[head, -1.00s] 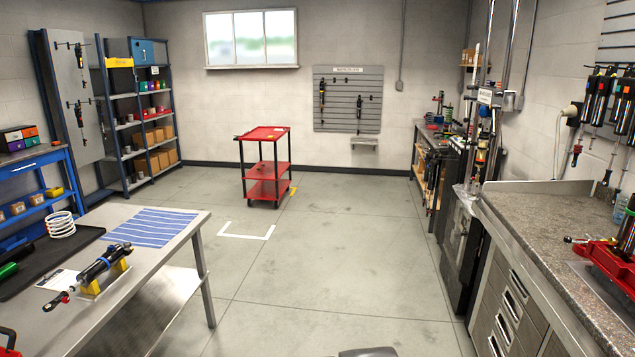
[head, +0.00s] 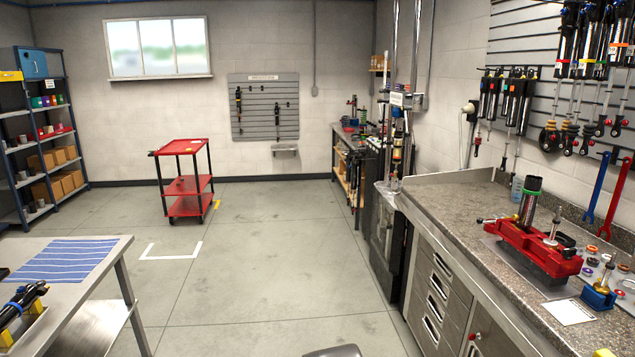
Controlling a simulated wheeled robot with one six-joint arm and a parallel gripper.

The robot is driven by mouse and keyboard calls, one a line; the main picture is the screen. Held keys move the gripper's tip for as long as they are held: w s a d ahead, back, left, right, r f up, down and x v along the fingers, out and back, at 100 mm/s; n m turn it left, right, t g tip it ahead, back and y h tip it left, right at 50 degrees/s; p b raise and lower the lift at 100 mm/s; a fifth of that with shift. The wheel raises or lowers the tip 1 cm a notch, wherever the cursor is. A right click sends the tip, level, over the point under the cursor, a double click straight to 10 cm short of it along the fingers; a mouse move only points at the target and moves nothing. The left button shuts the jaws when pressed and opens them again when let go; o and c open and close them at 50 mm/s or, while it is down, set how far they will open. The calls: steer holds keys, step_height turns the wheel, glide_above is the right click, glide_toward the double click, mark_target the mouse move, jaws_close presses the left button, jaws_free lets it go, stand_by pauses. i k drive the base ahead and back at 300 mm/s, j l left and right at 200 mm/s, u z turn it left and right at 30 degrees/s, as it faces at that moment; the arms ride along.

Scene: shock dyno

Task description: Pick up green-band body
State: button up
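A dark cylindrical body with a green band (head: 529,200) around its top stands upright, slightly tilted, in the red vise (head: 520,243) on the right-hand bench. Its lower end is hidden by the vise jaws. A short rod with a round base (head: 552,232) stands on the vise to its right. My gripper is not in view, so its state does not show.
The granite-look bench (head: 455,215) runs along the right wall, with a blue block (head: 598,296) and small rings near the vise. Several shocks hang above. A red cart (head: 187,185) and a steel table (head: 100,262) stand left. The middle floor is clear.

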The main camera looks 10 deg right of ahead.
mark_target(530, 190)
steer(key=z, duration=1.55)
steer(key=i, duration=0.1)
